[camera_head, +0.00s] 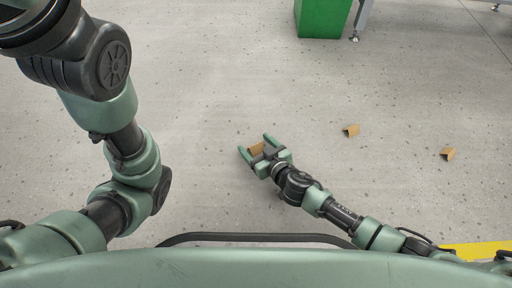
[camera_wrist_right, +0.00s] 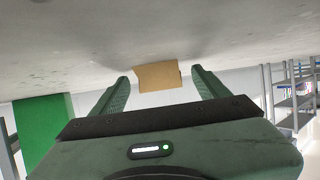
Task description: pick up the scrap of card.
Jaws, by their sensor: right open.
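A small tan scrap of card (camera_head: 256,149) lies on the floor in the head view, partly hidden by my right gripper. My right gripper (camera_head: 254,145) is open, with one finger on each side of this scrap. In the right wrist view the scrap (camera_wrist_right: 158,76) shows between and just beyond the two fingertips (camera_wrist_right: 160,80), with gaps on both sides. Two more folded tan scraps lie apart on the floor, one (camera_head: 351,130) to the right of the gripper and one (camera_head: 447,153) farther right. My left arm shows at the left, but its gripper is out of view.
A green bin (camera_head: 322,18) stands at the top of the head view, beside a metal leg on a caster (camera_head: 361,18). A yellow floor stripe (camera_head: 478,250) is at the lower right. The speckled grey floor around the scraps is clear.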

